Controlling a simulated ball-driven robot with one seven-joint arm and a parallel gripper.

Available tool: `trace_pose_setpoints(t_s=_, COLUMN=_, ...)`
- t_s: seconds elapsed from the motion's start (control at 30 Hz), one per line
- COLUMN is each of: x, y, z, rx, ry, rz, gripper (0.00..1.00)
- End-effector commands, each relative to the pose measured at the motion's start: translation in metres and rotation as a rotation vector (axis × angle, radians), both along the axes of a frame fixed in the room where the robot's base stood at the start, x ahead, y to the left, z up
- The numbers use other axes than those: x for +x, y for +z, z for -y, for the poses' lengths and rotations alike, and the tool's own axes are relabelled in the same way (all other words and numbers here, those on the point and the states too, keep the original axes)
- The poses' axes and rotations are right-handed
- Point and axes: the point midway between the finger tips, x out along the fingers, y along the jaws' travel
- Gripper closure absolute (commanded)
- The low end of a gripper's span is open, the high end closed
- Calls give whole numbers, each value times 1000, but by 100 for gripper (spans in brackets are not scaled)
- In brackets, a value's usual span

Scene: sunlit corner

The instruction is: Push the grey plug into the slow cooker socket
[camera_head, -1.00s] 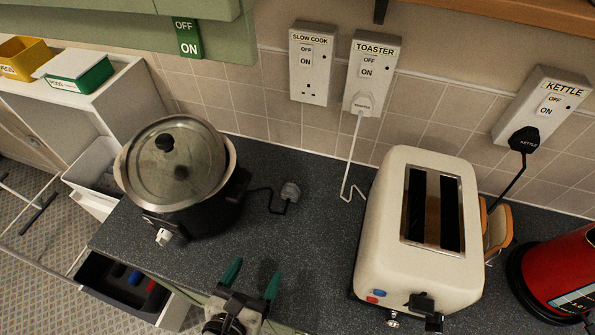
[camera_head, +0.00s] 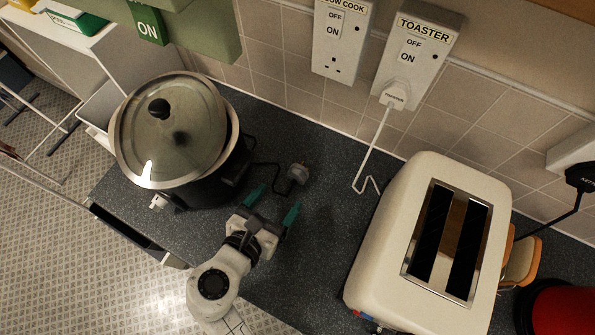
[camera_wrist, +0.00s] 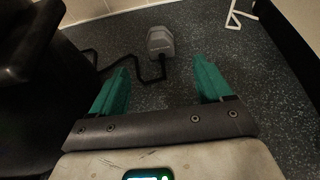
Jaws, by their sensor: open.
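The grey plug (camera_head: 298,173) lies on the dark worktop with its black cord running left to the slow cooker (camera_head: 178,140). The plug also shows in the wrist view (camera_wrist: 160,40), ahead of and between my fingers. The slow cooker socket (camera_head: 340,42) is on the tiled wall, its lower outlet holes empty; its label is partly cut off at the top. My gripper (camera_head: 272,207) is open and empty, with green fingertips, just short of the plug on its near side. The gripper also shows in the wrist view (camera_wrist: 160,88), its fingers apart, not touching the plug.
The toaster (camera_head: 430,245) stands to the right of my gripper. The toaster socket (camera_head: 417,50) holds a white plug (camera_head: 396,94) with a white cord hanging to the worktop. A red kettle (camera_head: 562,308) is at the lower right. The worktop between plug and toaster is clear.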

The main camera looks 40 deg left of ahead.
Motion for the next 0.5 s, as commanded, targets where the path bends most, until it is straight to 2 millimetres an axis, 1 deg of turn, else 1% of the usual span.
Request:
trace_pose_setpoints(t_s=0.17, x=14, y=-11, z=-4, rx=2, ry=-3, rz=1, gripper=21)
trace_pose_setpoints(t_s=0.4, x=43, y=-24, z=-11, rx=3, ry=-2, rz=1, gripper=21)
trace_pose_setpoints(t_s=0.5, x=55, y=-24, z=-12, rx=-1, ry=-4, rz=0, gripper=21)
